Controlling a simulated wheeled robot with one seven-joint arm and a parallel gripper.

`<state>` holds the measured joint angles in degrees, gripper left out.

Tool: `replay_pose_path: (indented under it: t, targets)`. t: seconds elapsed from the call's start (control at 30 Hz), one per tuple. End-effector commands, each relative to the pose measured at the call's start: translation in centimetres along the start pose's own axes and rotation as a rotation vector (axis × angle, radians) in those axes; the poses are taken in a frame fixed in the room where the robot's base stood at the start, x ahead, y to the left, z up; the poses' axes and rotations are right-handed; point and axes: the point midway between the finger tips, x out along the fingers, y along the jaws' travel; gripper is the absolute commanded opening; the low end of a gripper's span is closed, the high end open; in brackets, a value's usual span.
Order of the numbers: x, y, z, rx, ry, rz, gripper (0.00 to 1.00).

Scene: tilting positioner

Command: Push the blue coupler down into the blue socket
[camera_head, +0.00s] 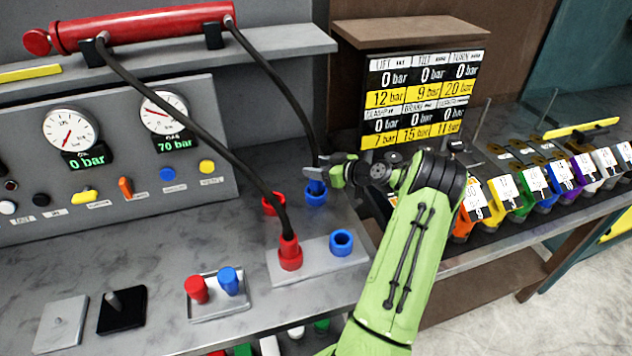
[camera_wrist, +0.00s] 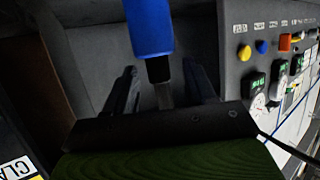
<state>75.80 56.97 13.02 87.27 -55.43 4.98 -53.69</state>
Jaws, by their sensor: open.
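The blue coupler (camera_head: 316,186) on a black hose stands upright at the rear blue socket (camera_head: 316,199); I cannot tell how deep it sits. My gripper (camera_head: 315,172) is at the coupler's top, partly hiding it. In the wrist view the coupler (camera_wrist: 150,28) lies just beyond my gripper (camera_wrist: 160,85), with its black hose end running back between the two spread fingers. The fingers are open and not clamped on it. A second blue socket (camera_head: 341,242) on the front plate is open and empty.
A red coupler (camera_head: 290,255) with a hose stands on the front plate (camera_head: 318,264), near a rear red socket (camera_head: 273,204). A small tray (camera_head: 218,308) holds red and blue plugs. The gauge panel (camera_head: 110,150) is at left, a pressure display (camera_head: 423,98) behind my arm.

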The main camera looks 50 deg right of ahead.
Motion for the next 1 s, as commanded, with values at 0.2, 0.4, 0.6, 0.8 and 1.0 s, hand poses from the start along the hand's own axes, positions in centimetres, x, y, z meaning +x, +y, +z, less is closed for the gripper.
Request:
replay_pose_path:
  t: [0.2, 0.4, 0.6, 0.8, 1.0]
  targets:
    - [1.18, 0.04, -0.02, -0.001, 0.000, 0.001, 0.55]
    - [1.16, 0.03, -0.01, -0.001, -0.001, 0.001, 0.32]
    - [1.15, 0.03, 0.00, -0.001, -0.001, 0.001, 0.01]
    - [1.14, 0.03, 0.01, 0.000, -0.001, 0.001, 0.00]
    - [1.13, 0.03, -0.08, -0.001, 0.001, 0.001, 0.00]
